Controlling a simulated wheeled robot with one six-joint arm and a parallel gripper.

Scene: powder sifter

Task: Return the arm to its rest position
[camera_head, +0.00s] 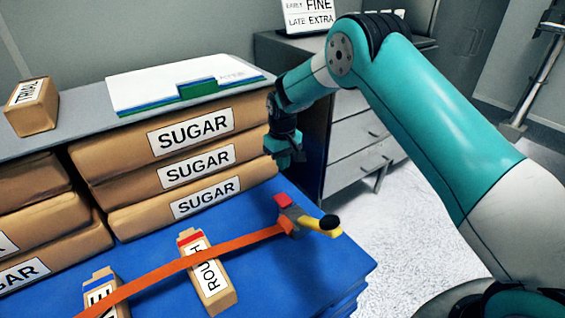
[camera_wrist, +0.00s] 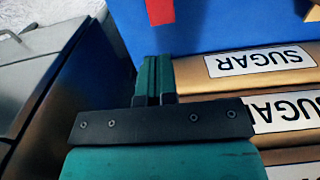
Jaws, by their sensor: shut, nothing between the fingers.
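My arm reaches in from the right in the head view, bent at a teal elbow. My gripper (camera_head: 291,157) points down beside the right end of the stacked sugar sacks (camera_head: 198,165), above the right part of the blue surface (camera_head: 285,258). In the wrist view my gripper (camera_wrist: 154,68) shows its teal fingers together, with nothing between them. Printed sugar labels of the sacks (camera_wrist: 262,60) lie to its right there. I cannot tell whether the gripper touches the sacks.
An orange strap (camera_head: 190,261) crosses the blue surface to a yellow-handled buckle (camera_head: 321,229). The strap lies over a box labelled ROUGH (camera_head: 208,278). A small box (camera_head: 32,106) and a white folder (camera_head: 180,82) lie on the shelf. A grey drawer cabinet (camera_head: 362,150) stands behind my arm.

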